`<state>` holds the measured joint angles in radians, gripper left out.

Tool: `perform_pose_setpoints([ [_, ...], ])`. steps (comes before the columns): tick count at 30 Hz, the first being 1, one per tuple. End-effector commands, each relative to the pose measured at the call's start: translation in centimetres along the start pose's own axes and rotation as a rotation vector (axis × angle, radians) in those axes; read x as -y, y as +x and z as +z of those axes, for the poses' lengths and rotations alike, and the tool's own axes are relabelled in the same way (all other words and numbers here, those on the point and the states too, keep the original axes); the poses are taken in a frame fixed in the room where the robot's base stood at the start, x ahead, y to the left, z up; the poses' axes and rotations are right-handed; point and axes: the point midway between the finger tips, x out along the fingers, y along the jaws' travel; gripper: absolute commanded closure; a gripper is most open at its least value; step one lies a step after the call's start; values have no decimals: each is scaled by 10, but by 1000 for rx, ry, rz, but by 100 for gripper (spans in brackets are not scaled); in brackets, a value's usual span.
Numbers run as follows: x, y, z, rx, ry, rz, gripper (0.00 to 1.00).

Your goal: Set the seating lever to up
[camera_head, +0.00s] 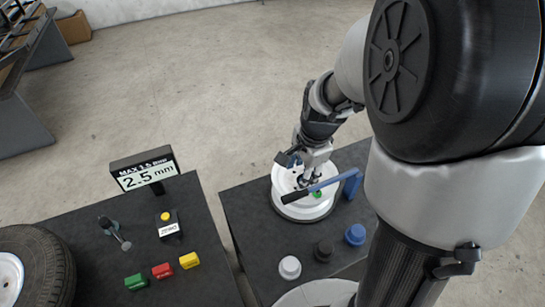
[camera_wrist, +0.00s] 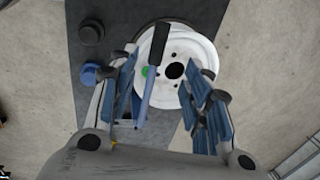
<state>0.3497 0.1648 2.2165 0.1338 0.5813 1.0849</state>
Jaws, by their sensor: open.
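The seating lever (camera_head: 326,184) is a blue bar with a dark grip at its left end. It runs from a blue post (camera_head: 352,184) across the white wheel rim (camera_head: 283,180) and looks near level. In the wrist view the lever (camera_wrist: 151,82) crosses over the left part of the rim (camera_wrist: 190,45), its dark grip pointing away. My gripper (camera_head: 309,178) is above the rim, close to the lever. In the wrist view my gripper (camera_wrist: 158,66) is open, with the lever between its spread fingers in the picture. I cannot tell whether they touch it.
White (camera_head: 290,267), black (camera_head: 323,250) and blue (camera_head: 355,235) knobs stand on the dark table's front. A left table holds a tyre (camera_head: 38,262), a display (camera_head: 145,172) reading 2.5 mm, a yellow-buttoned box (camera_head: 168,224) and coloured blocks (camera_head: 162,271). A gap separates the tables.

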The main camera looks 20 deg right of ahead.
Motion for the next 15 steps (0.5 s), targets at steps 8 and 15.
perform_pose_setpoints([
  [8,-2,63,1,2,-4,5,55],
  [15,-2,115,1,2,-4,5,55],
])
